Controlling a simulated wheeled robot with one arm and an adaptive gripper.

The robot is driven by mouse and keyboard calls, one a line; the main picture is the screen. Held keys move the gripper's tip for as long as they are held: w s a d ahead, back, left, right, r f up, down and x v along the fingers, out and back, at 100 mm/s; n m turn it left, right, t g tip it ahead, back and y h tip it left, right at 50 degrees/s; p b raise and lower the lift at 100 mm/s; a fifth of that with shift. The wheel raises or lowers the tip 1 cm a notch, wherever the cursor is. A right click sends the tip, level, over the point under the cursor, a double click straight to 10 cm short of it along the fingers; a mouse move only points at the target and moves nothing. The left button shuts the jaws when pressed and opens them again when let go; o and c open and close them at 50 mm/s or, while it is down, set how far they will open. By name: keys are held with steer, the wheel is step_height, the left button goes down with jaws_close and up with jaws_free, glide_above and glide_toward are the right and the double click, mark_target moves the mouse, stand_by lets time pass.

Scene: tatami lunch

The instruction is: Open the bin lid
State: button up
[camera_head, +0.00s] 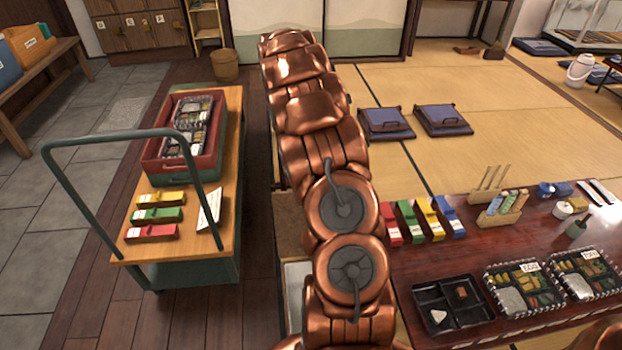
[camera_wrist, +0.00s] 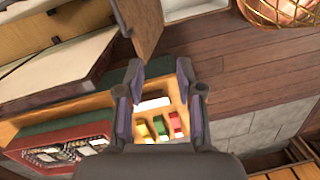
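No bin lid can be made out for certain. A low unit stands between the cart and the table, mostly hidden by my arm in the head view. It shows a tan top panel (camera_head: 290,225) and a pale part (camera_head: 297,285). In the wrist view the tan panel (camera_wrist: 65,72) has a dark edge, a brown board (camera_wrist: 140,25) stands tilted beside it, and a white-walled hollow (camera_wrist: 190,10) lies beyond. My gripper (camera_wrist: 158,82) is open and empty, its fingers apart above the cart in the wrist view. In the head view its fingers are hidden.
The green-framed cart (camera_head: 232,190) holds a red crate (camera_head: 155,165) and several coloured boxes (camera_head: 158,215). The dark red table (camera_head: 415,262) with lunch boxes is at right. A wicker basket (camera_head: 225,66) stands at the back. Dark floorboards (camera_head: 115,310) are clear at front left.

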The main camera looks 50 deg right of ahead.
steer(key=shift+w+d+f+n+t+y+b, duration=0.15)
steer(key=shift+d+f+n+b, duration=0.2)
steer(key=shift+d+f, duration=1.65)
steer(key=shift+w+d+f+n+t+y+b, duration=0.15)
steer(key=shift+d+f+n, duration=0.45)
steer(key=shift+f, duration=2.65)
steer(key=shift+w+d+f+n+b, duration=0.1)
steer(key=shift+d+f+n+b, duration=0.15)
steer(key=shift+d+f, duration=1.8)
steer(key=shift+a+f, duration=0.55)
steer(key=shift+a, duration=0.05)
steer(key=shift+c, duration=0.4)
jaws_close()
